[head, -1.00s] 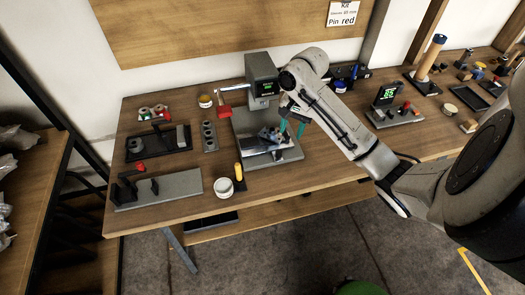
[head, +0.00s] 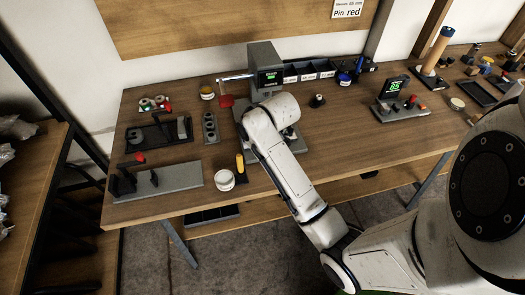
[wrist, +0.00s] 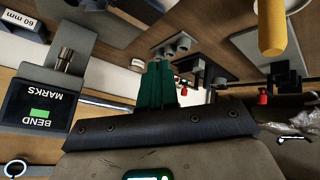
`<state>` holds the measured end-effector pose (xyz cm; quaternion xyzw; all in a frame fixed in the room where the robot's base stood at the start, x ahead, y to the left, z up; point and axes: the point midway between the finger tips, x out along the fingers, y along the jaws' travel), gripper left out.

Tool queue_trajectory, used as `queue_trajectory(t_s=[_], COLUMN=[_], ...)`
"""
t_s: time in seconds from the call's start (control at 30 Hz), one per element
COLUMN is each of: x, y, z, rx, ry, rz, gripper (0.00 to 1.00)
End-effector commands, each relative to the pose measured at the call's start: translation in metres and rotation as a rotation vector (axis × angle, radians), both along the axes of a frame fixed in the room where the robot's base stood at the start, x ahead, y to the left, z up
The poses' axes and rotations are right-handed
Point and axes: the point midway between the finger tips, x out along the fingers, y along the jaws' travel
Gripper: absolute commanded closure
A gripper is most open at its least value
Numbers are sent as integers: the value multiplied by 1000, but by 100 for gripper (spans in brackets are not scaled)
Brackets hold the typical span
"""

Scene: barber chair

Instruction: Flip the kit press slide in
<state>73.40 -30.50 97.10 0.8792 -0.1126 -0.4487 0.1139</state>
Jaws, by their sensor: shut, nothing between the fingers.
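The press (head: 264,58) is a grey upright machine with a small green-lit display, on the bench at the back. A silver lever (head: 237,77) sticks out to its left, with a red piece (head: 226,101) beneath it. Its grey base (head: 299,144) is mostly hidden by my arm, and I cannot make out the slide or its position. In the wrist view, the press display (wrist: 42,110) appears upside down at left, reading BEND MARKS. My gripper (wrist: 158,72) shows its green fingers shut and empty, to the right of the display. In the head view my arm hides the gripper.
A white pot (head: 225,180) and a yellow-handled tool (head: 240,166) stand near the bench's front edge. A grey fixture (head: 175,177) and a black tray (head: 158,136) lie to the left.

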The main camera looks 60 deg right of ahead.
Motion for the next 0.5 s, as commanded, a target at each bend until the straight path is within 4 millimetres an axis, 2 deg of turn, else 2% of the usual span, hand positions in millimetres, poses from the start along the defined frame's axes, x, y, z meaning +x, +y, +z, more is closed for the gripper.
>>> queue_trajectory(t_s=[0.03,0.27,0.5], x=[-1,-13,-37], y=[6,20,36], z=[-7,-25,-43], rx=[-60,-387,-730], ry=[17,137,338], rz=[53,303,580], gripper=[100,100,100])
